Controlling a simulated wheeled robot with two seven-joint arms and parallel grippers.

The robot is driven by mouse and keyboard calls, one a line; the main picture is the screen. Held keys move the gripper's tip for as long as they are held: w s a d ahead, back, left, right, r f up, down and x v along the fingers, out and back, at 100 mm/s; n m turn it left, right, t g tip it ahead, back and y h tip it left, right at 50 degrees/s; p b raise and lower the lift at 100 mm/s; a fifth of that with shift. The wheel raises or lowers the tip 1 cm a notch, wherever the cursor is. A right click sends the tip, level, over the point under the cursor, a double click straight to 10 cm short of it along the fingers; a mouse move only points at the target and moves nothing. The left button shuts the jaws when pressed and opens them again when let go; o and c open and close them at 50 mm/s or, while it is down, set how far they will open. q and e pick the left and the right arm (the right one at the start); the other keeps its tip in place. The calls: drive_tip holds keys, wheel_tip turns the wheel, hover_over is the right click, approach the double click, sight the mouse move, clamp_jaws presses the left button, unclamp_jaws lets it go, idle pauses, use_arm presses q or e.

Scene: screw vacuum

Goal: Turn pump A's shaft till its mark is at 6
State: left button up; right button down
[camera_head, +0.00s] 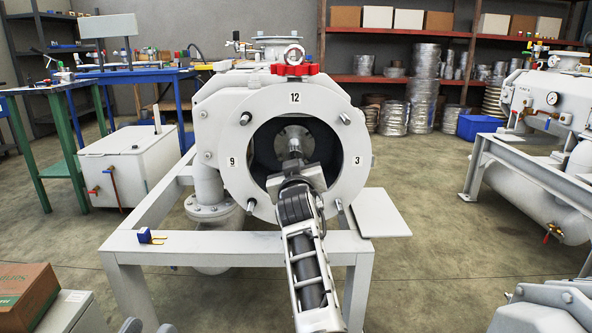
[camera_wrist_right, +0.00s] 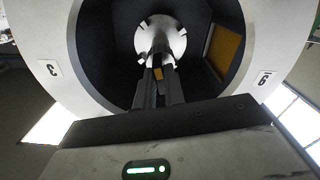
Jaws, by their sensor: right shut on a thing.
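Pump A (camera_head: 235,125) has a round white flange with 12 at the top, 9 at left and 3 at right; the bottom is hidden behind my right arm. Its shaft (camera_head: 294,143) stands in the dark bore. My right gripper (camera_head: 295,165) reaches into the bore, shut on the shaft. The right wrist view shows its two fingers (camera_wrist_right: 158,82) around the shaft (camera_wrist_right: 160,45), the numbers upside down. A small orange patch shows between the fingers; I cannot tell whether it is the mark. My left gripper (camera_head: 148,326) shows at the bottom left edge, its tips apart and empty.
A small blue item (camera_head: 145,235) lies on the white frame (camera_head: 210,247). A flat plate (camera_head: 378,212) sits right of the pump. Boxes (camera_head: 27,295) stand at lower left. Another machine (camera_head: 540,105) stands at right, with open floor between.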

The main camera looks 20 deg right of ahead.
drive_tip(key=shift+f, duration=0.1)
idle(0.3)
drive_tip(key=c, duration=1.5)
unclamp_jaws()
